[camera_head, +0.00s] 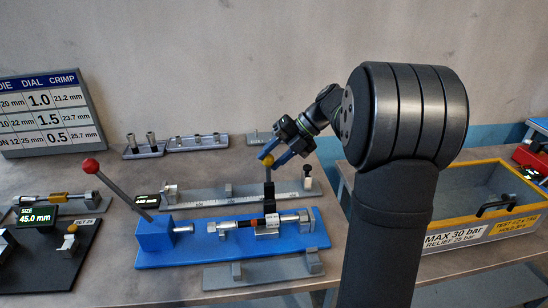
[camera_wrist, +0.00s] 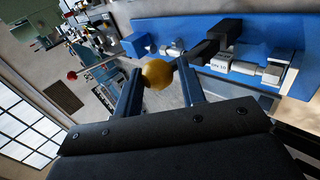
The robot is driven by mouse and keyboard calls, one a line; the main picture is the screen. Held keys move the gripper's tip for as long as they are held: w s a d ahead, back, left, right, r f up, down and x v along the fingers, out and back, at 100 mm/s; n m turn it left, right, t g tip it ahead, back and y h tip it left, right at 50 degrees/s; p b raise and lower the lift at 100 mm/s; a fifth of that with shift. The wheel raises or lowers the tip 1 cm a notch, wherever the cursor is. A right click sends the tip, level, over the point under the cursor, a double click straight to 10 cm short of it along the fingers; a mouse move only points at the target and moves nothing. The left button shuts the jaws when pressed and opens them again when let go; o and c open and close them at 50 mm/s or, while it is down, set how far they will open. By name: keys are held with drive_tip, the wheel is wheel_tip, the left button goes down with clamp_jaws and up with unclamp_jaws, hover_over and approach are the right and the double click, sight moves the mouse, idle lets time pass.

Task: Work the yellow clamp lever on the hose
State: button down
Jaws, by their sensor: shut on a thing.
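The clamp lever is a dark upright arm with a yellow ball knob (camera_head: 268,160), standing at the blue fixture (camera_head: 180,255). In the wrist view the yellow knob (camera_wrist: 158,75) sits between my two blue fingers. My gripper (camera_head: 275,158) is shut on the knob from the upper right. The lever's dark arm (camera_wrist: 215,42) runs from the knob to the blue base in the wrist view. A short hose (camera_head: 258,224) with metal fittings lies along the fixture under the lever. My fingers hide part of the knob.
A red-knobbed lever (camera_head: 110,185) leans at the fixture's left end. Grey racks lie behind (camera_head: 235,190) and in front (camera_head: 265,272) of the fixture. A yellow-rimmed test tank (camera_head: 480,170) stands at right, a dark gauge board (camera_head: 50,250) at left.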

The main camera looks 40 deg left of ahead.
drive_tip(key=shift+s+a+r, duration=0.1)
drive_tip(key=shift+s+a, duration=0.1)
drive_tip(key=c, duration=1)
unclamp_jaws()
drive_tip(key=shift+c, duration=0.2)
drive_tip(key=shift+w, duration=0.15)
drive_tip(key=v, duration=1.7)
drive_tip(key=shift+d, duration=0.1)
drive_tip(key=x, duration=1.7)
